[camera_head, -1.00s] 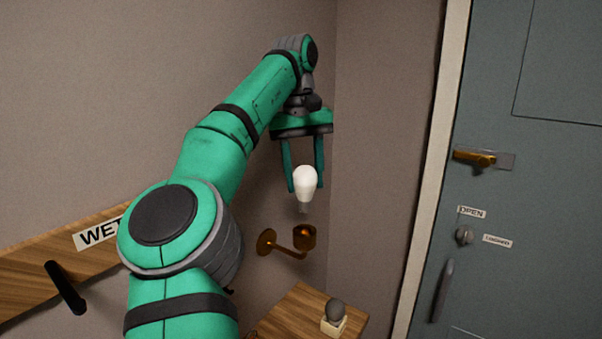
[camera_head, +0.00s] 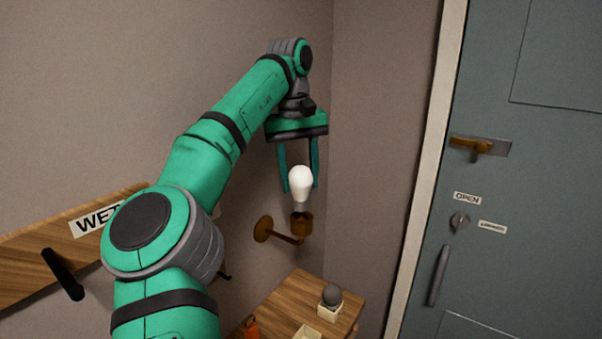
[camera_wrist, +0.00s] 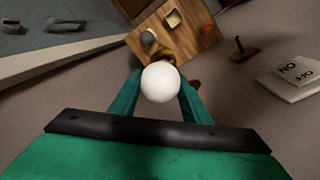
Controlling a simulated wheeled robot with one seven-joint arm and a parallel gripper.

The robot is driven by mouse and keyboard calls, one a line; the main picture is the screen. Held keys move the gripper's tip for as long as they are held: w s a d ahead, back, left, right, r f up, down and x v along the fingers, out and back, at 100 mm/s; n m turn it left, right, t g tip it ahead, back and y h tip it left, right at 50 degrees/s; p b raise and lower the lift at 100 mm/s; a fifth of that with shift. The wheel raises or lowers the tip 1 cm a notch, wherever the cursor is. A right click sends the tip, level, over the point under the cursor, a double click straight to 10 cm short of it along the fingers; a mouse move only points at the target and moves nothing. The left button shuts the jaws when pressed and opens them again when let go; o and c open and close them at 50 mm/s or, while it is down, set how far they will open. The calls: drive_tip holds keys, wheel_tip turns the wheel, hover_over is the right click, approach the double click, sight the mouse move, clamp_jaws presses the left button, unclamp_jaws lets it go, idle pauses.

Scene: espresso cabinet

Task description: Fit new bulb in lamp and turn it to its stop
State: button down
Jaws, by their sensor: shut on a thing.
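The new white bulb (camera_head: 301,181) is upright between the fingers of my gripper (camera_head: 300,183), which is shut on it. The brass wall lamp (camera_head: 302,224) has its cup-shaped socket facing up, directly below the bulb. The bulb's base is at the socket's mouth; I cannot tell how deep it sits. In the wrist view the round bulb top (camera_wrist: 161,82) lies between both fingers (camera_wrist: 160,88) and hides most of the socket.
A wooden shelf (camera_head: 290,298) below holds a dark grey bulb (camera_head: 332,295) in a small holder and an open pale box (camera_head: 308,332). A wooden rail with a black peg (camera_head: 63,275) is at left.

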sight(302, 194)
drive_tip(key=shift+d+f, duration=0.15)
drive_tip(key=shift+f, duration=2)
drive_tip(key=shift+f, duration=0.1)
drive_tip(key=shift+m, duration=1.2)
drive_tip(key=shift+d+m, duration=0.1)
drive_tip(key=shift+m, duration=1.1)
